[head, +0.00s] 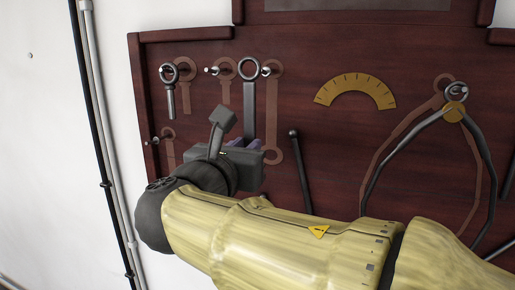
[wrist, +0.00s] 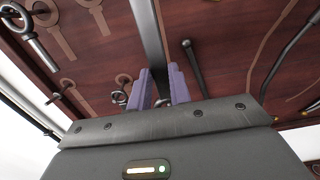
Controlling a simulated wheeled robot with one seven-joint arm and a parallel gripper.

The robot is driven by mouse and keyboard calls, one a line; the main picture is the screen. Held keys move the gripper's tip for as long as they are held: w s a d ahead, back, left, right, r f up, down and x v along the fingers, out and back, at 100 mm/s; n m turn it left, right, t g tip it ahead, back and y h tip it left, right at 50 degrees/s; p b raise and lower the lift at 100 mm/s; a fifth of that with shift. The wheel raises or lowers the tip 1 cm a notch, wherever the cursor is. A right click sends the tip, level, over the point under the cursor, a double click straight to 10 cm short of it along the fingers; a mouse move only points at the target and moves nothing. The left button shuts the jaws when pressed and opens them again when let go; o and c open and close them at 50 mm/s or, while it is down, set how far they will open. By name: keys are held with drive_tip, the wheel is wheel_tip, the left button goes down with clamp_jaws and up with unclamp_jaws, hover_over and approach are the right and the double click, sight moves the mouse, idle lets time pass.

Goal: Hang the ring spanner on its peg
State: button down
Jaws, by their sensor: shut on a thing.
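The ring spanner (head: 249,100) is a long grey metal bar with a ring at its top, held upright in front of the dark red board. My gripper (head: 243,147) is shut on its lower part. The purple fingers (wrist: 160,88) close around the shaft (wrist: 148,35) in the wrist view. The spanner's ring (head: 249,69) is level with a peg (head: 266,70) just to its right. I cannot tell whether that peg passes into the ring. A long spanner outline (head: 272,110) is painted behind, slightly to the right. The spanner's lower end is hidden by my gripper.
A small ring spanner (head: 170,90) hangs at the left. A bare peg (head: 211,70) stands left of the held ring, another peg (head: 154,141) lower left. A dark rod (head: 300,170) and large calipers (head: 475,130) are to the right. A yellow scale (head: 355,91) is on the board.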

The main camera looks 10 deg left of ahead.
drive_tip(key=w+f, duration=0.1)
drive_tip(key=w, duration=0.7)
drive_tip(key=shift+w+d, duration=0.25)
drive_tip(key=shift+d, duration=0.1)
idle(0.8)
drive_tip(key=shift+f, duration=0.1)
idle(0.4)
drive_tip(key=c, duration=1.2)
unclamp_jaws()
drive_tip(key=shift+s, duration=0.1)
drive_tip(key=s+a+b, duration=0.1)
drive_tip(key=s+b, duration=0.5)
drive_tip(key=s, duration=1.1)
drive_tip(key=shift+s+a, duration=0.15)
